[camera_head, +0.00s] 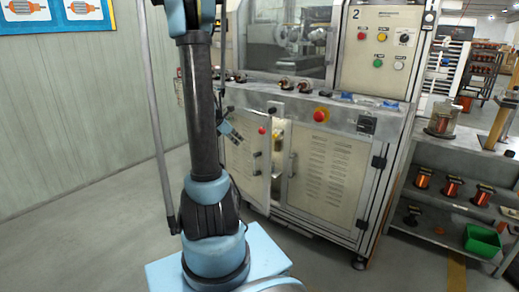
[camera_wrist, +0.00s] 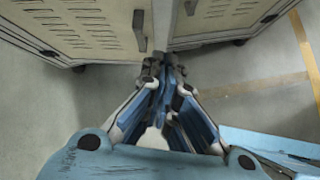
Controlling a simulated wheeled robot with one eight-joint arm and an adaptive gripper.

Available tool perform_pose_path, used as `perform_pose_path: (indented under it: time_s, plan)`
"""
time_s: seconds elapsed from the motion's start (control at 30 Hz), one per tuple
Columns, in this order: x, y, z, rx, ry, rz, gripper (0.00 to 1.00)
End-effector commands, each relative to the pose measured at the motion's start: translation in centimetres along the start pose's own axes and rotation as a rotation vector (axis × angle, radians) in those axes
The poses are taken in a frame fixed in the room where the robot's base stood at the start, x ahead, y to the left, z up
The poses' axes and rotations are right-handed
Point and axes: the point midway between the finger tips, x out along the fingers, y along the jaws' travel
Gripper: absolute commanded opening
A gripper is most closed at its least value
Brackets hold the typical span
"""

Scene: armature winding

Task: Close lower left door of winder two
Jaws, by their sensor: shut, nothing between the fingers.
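Winder two (camera_head: 385,20) bears the number 2 and stands behind my arm in the head view. Its lower left door (camera_head: 243,158) is ajar, with a gap along its right edge showing parts inside. The lower right door (camera_head: 328,172), with louvres, looks shut. In the wrist view my gripper (camera_wrist: 165,68) is shut and empty, with its fingertips just in front of two louvred cabinet panels. A left panel (camera_wrist: 85,22) has a grey handle (camera_wrist: 140,30); a right panel (camera_wrist: 225,15) has a handle at its left edge. I cannot tell whether the fingertips touch either panel.
A shelf unit (camera_head: 448,150) with copper spools and a green bin (camera_head: 482,240) stands at the right. A red emergency button (camera_head: 320,115) sits on the winder's front ledge. A plain wall (camera_head: 90,110) is at the left, with clear floor (camera_head: 90,240) before it.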

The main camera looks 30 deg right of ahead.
Motion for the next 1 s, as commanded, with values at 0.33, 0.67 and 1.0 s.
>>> perform_pose_path:
  time_s: [0.33, 0.67, 1.0]
  plan:
    - [4.0, 1.2, 1.6, -0.173, -0.065, -0.027, 0.0]
    - [6.7, 1.2, 1.9, -0.179, -0.067, -0.028, 0.0]
    - [11.2, 1.1, 2.2, -0.179, -0.067, -0.029, 0.0]
